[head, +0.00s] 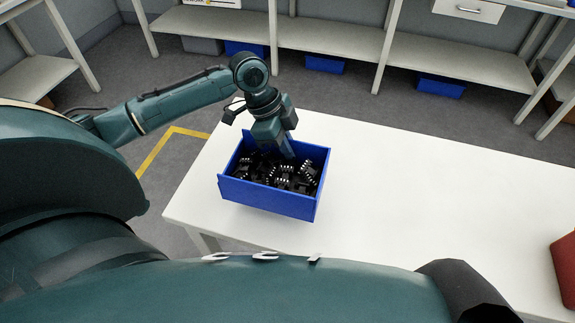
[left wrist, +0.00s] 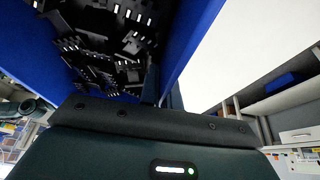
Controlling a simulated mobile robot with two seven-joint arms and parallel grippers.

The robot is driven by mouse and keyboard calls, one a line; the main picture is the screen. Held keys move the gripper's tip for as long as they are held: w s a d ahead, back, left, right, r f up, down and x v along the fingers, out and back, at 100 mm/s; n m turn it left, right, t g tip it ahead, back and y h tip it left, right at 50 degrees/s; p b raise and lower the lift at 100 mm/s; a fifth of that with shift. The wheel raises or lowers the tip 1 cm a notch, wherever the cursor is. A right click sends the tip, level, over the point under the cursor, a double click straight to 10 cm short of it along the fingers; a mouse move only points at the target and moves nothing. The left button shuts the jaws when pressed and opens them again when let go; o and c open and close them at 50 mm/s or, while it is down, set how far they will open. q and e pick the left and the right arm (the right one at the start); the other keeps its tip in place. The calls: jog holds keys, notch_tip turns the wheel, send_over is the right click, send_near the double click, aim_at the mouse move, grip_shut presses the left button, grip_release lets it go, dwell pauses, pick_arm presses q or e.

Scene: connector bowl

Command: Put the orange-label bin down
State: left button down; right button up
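A blue bin (head: 265,197) full of black connectors (head: 285,174) is at the left end of the white table (head: 420,215). I cannot tell whether its base touches the table top. No orange label shows on the sides I see. My left gripper (head: 287,150) reaches down at the bin's far wall. In the left wrist view the bin's blue wall (left wrist: 190,38) runs down between the dark fingers (left wrist: 162,92), which look closed on it. The connectors also show there (left wrist: 105,45). My right gripper is out of view.
A red object (head: 564,268) stands at the table's right edge, partly cut off. The table between it and the bin is clear. Shelving (head: 340,40) with blue bins (head: 441,86) stands behind, across the grey floor. A yellow line (head: 160,148) marks the floor at left.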

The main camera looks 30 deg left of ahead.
aim_at(288, 164)
pick_arm(q)
jog(key=shift+w+f, duration=0.1)
jog(key=shift+f, duration=2.65)
jog(key=shift+f, duration=0.15)
jog(key=c, duration=1.6)
grip_release()
jog(key=v, duration=1.2)
